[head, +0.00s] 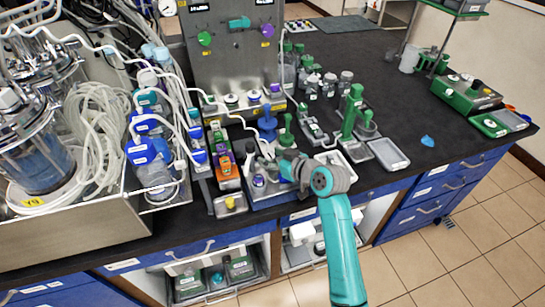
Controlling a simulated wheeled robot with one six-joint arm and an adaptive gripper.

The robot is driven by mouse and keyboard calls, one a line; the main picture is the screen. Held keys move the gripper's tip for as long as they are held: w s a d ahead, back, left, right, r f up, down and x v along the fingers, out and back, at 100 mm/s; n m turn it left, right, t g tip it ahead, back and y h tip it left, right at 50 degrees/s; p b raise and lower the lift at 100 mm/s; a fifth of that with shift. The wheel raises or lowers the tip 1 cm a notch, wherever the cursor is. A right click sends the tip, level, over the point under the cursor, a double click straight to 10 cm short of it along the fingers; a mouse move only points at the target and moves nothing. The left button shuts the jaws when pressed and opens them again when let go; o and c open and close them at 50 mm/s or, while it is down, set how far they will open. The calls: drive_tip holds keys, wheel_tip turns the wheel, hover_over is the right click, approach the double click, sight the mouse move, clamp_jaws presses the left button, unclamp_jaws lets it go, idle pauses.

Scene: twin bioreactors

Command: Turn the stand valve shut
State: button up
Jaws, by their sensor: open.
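My gripper (266,153) is at the bench's front, at the end of my teal arm. Its jaws are open and show no object between them. It is above a blue tray (262,200) holding small bottles, one with a purple cap (259,181). A blue upright piece with a handle-like top (267,122) stands just behind my gripper, with a green one (286,131) beside it. I cannot tell for sure which part is the stand valve, or whether my gripper touches anything. The gripper and wrist hide part of the tray.
A steel panel (222,60) with coloured knobs stands behind. Tubing and the glass vessel (38,150) crowd the left. A green microscope-like stand (352,110) and a grey tray (388,154) are to the right. The dark bench (410,115) is clearer farther right.

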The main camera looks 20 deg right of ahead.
clamp_jaws()
drive_tip(key=shift+h, duration=0.3)
drive_tip(key=shift+a+m, duration=0.1)
drive_tip(key=shift+m, duration=0.3)
drive_tip(key=shift+m+h, duration=0.4)
drive_tip(key=shift+h, duration=0.3)
unclamp_jaws()
